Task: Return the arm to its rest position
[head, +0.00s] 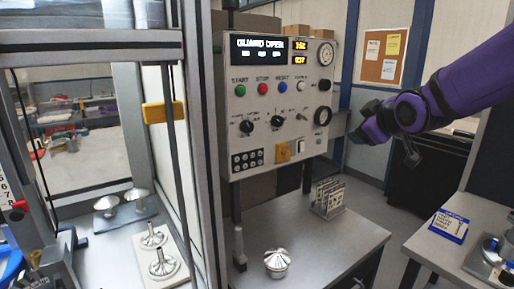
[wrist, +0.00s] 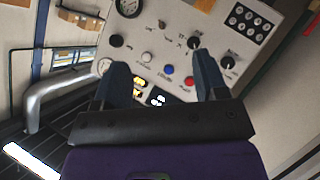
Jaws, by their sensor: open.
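My arm is purple and reaches in from the right edge of the head view, raised above the tables. My gripper (head: 383,143) is at the left end of it, in free air to the right of the control panel (head: 280,90). In the wrist view my gripper (wrist: 160,85) shows two dark fingers spread apart with nothing held between them. The control panel (wrist: 185,30) shows beyond the fingers, turned upside down. Its display reads "GUARD OPEN" in the head view.
A metal housing (head: 277,262) stands on the grey table (head: 325,240) below the panel, near a wire rack (head: 328,198). At left a framed enclosure holds several metal parts on plates. A second table (head: 440,245) at right carries a blue-and-white card (head: 449,225).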

